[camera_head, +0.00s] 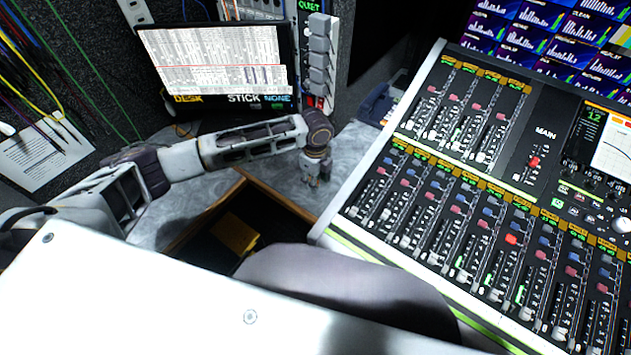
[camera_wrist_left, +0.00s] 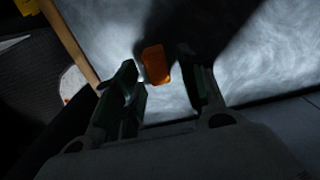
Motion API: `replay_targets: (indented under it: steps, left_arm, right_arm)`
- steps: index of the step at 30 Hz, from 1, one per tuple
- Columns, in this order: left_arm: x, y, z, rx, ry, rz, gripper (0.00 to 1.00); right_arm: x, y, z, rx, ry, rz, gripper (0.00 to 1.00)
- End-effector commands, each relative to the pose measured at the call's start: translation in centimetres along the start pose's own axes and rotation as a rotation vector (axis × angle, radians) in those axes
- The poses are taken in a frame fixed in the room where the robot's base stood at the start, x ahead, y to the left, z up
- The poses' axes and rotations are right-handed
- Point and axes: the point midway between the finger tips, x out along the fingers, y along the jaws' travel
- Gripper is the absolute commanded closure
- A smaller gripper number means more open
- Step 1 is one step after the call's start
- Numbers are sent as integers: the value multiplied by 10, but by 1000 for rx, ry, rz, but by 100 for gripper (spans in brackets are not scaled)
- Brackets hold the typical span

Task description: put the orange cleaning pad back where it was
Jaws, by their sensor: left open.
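The orange cleaning pad (camera_wrist_left: 156,64) shows in the left wrist view as a small orange block on the grey desk top (camera_wrist_left: 235,70). It appears between and just beyond the tips of my left gripper (camera_wrist_left: 158,80), whose fingers are apart. I cannot tell whether they touch the pad. In the head view my left gripper (camera_head: 317,178) points down close to the desk top, between the open drawer and the mixing console. The pad does not show there, seemingly hidden by the gripper. My right gripper is not in view.
An open wood-edged drawer (camera_head: 215,207) holds a yellow item (camera_head: 235,234). In the left wrist view a white and red object (camera_wrist_left: 72,82) lies beyond its edge. The mixing console (camera_head: 400,165) stands right of the gripper. A screen (camera_head: 215,65) stands behind my arm.

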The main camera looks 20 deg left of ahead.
Motion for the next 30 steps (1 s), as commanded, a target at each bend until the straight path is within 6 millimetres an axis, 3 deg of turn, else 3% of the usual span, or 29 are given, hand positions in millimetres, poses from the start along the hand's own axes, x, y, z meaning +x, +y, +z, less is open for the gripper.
replay_targets:
  steps: [12, 18, 24, 30]
  left_arm:
    - [-59, -1, 0, 0, 0, -3, 59]
    - [-88, -1, 0, 0, 0, -2, 59]
    - [-106, 0, 0, 0, 1, -1, 59]
    - [-111, 0, 0, 0, 1, 0, 59]
  right_arm:
    - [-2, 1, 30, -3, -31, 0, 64]
    - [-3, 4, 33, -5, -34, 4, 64]
    - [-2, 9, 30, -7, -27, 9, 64]
    - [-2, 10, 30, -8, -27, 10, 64]
